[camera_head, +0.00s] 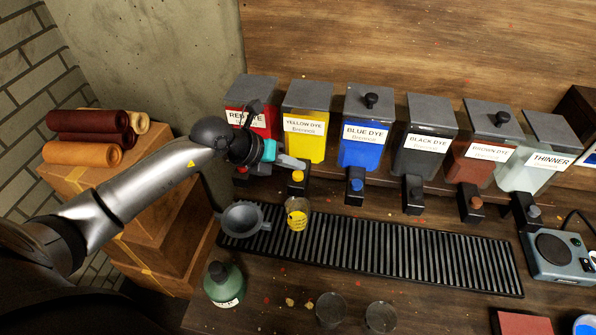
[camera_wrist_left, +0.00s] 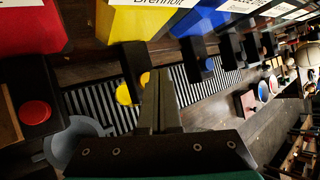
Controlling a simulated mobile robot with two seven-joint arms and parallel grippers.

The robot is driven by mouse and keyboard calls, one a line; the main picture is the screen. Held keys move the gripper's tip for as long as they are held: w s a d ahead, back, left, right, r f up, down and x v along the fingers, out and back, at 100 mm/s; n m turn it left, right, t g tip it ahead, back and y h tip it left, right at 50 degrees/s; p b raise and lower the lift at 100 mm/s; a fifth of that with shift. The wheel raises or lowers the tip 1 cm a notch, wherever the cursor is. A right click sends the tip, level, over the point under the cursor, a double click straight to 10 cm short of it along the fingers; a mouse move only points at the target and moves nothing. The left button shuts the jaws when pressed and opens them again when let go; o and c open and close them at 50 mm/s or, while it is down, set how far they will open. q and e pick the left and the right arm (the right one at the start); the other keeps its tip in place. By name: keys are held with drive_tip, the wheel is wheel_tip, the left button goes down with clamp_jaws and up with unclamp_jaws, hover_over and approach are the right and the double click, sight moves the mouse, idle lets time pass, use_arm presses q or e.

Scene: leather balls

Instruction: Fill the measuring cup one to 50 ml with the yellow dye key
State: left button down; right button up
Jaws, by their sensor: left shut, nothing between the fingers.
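The yellow dye container (camera_head: 306,146) stands on the back shelf, with its label facing front. My right gripper is not in view.
Red, blue, black, brown and thinner containers line the shelf. A grey funnel-like bowl (camera_head: 243,219) sits on the rack's left end. Two clear cups (camera_head: 330,309) and a green bottle (camera_head: 224,284) stand in front. The slatted rack (camera_head: 420,252) is clear to the right.

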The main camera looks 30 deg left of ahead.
sight(294, 180)
use_arm(q)
wheel_tip(294, 180, up, 5)
drive_tip(key=p, duration=0.4)
drive_tip(key=shift+r+p, duration=0.1)
drive_tip(key=shift+p, duration=0.3)
idle(1.9)
